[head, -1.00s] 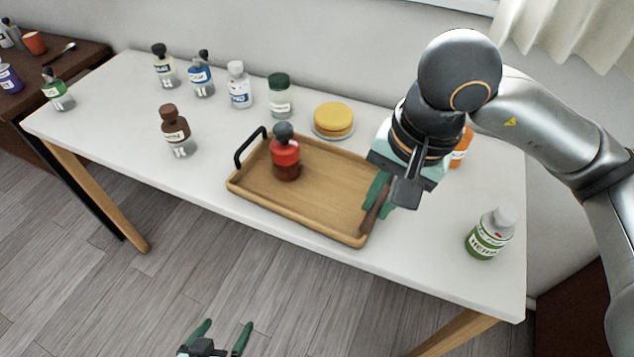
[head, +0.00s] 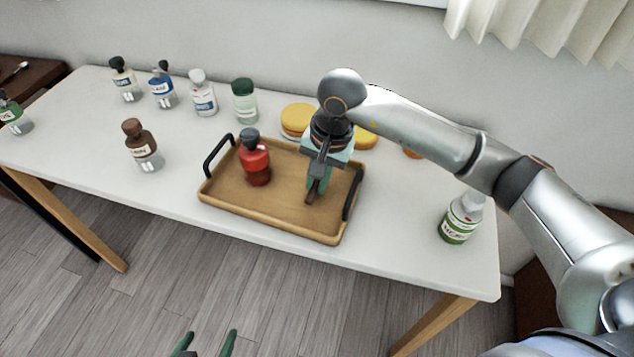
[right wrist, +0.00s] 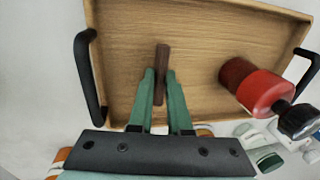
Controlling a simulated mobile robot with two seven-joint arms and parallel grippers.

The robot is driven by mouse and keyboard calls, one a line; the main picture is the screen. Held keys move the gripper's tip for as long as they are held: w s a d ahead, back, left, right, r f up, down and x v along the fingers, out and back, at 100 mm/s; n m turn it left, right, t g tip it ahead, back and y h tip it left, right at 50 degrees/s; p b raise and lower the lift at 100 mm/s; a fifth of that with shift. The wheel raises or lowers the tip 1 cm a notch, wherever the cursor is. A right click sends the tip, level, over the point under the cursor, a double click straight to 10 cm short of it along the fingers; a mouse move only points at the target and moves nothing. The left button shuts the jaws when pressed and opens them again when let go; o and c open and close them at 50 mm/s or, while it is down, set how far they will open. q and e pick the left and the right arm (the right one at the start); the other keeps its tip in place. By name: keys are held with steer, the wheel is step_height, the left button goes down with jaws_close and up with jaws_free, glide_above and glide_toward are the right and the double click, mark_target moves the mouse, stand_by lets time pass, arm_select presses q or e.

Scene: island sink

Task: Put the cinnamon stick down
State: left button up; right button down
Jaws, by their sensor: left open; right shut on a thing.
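The cinnamon stick (head: 311,196) is a short dark brown rod. My right gripper (head: 318,186) is shut on it over the right half of the wooden tray (head: 269,217). In the right wrist view the cinnamon stick (right wrist: 161,72) sits between the green fingertips (right wrist: 161,85), with the tray floor (right wrist: 207,30) behind it. I cannot tell whether the stick touches the tray. My left gripper (head: 208,343) is open and empty at the bottom of the head view, over the floor, in front of the table.
A red bottle (head: 257,164) stands in the tray's left half. The tray has black handles at both ends. A green-labelled bottle (head: 460,220) stands to the right, a brown bottle (head: 142,146) to the left. Yellow round items (head: 298,118) and several bottles are behind.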

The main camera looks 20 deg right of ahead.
steer(key=shift+f, duration=0.65)
